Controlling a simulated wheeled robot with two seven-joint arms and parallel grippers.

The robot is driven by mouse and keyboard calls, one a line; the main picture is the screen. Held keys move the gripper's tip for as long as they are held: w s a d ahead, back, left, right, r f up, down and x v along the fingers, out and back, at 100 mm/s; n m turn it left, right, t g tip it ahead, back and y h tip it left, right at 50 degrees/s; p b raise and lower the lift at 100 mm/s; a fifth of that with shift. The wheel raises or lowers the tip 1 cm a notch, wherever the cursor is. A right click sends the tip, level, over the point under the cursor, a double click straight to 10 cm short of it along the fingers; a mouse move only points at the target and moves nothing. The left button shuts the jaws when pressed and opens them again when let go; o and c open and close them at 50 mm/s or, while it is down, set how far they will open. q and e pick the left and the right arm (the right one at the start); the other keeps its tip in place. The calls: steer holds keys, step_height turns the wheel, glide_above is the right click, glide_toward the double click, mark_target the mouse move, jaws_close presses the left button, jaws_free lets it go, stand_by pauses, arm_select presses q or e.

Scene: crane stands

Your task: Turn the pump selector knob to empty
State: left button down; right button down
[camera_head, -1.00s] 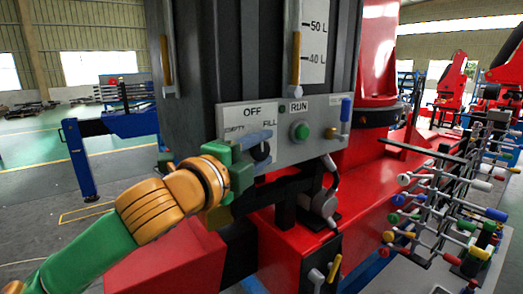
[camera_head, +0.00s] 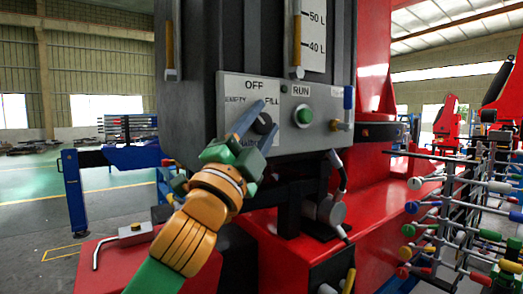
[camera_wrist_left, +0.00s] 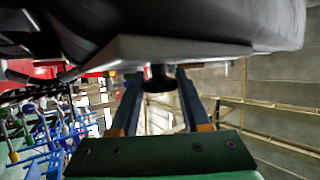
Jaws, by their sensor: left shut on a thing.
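The pump selector knob (camera_head: 263,124) is black and round. It sits on the pale control panel (camera_head: 233,90), among the labels OFF, EMPTY and FILL. My left gripper (camera_head: 266,121) reaches up from the lower left with its blue fingers on either side of the knob, shut on it. The fingers and green palm hide part of the knob and the lower label, so I cannot tell where its pointer stands. In the left wrist view the dark knob (camera_wrist_left: 158,80) stands between the two fingers, under the panel's edge. My right gripper is not in view.
A grey lever fitting (camera_head: 328,208) is below the panel. A rack of coloured-tipped rods (camera_head: 455,215) stands at right. A blue stand (camera_head: 72,190) is at left.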

arm_select(q)
steer(key=shift+f+n+t+y+b, duration=0.25)
steer(key=shift+n+t+y+b, duration=0.15)
steer(key=shift+n+t+b, duration=0.3)
steer(key=shift+r+t, duration=0.15)
steer(key=shift+t, duration=0.15)
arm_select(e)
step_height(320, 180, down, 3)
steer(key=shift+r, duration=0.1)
arm_select(q)
steer(key=shift+r, duration=0.15)
steer(key=c, duration=0.7)
jaws_free()
steer(key=o, duration=0.3)
steer(key=shift+d, duration=0.1)
